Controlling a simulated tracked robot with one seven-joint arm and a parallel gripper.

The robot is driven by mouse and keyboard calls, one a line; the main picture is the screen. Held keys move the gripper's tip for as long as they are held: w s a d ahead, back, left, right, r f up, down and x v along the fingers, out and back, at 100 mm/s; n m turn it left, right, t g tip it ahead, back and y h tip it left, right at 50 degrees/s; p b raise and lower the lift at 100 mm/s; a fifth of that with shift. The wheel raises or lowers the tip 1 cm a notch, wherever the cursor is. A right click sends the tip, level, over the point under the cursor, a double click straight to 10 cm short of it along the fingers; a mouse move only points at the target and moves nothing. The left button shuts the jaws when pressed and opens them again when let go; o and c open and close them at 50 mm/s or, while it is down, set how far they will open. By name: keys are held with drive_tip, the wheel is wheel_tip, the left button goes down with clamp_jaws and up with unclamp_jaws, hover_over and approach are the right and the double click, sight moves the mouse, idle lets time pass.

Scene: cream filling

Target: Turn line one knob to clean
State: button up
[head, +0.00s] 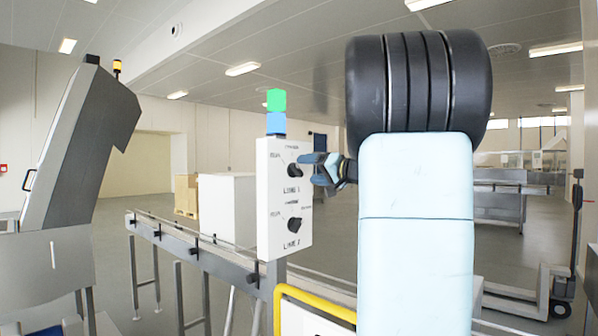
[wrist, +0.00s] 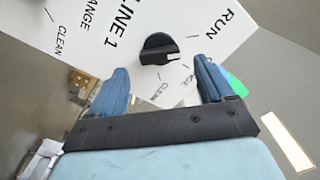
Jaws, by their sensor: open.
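The white control panel (head: 284,190) carries two black knobs. The line one knob (head: 294,170) is the upper one, above the "LINE 1" text. In the wrist view this knob (wrist: 158,48) sits just beyond the fingertips, between them sideways. Its pale notch faces right and slightly down, seemingly toward the CHANGE mark (wrist: 188,76). The CLEAN mark (wrist: 163,90) is below the knob, and RUN (wrist: 225,22) is at upper right. My gripper (head: 313,168) is open, close in front of the panel; it also shows in the wrist view (wrist: 160,75). No contact with the knob is visible.
The line two knob (head: 294,224) is lower on the same panel. A green and blue light stack (head: 276,112) stands on top. A conveyor (head: 200,245) runs behind and left; a yellow rail (head: 315,302) crosses below the panel.

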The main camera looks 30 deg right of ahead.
sight(300, 170)
drive_tip(key=shift+x, duration=1.8)
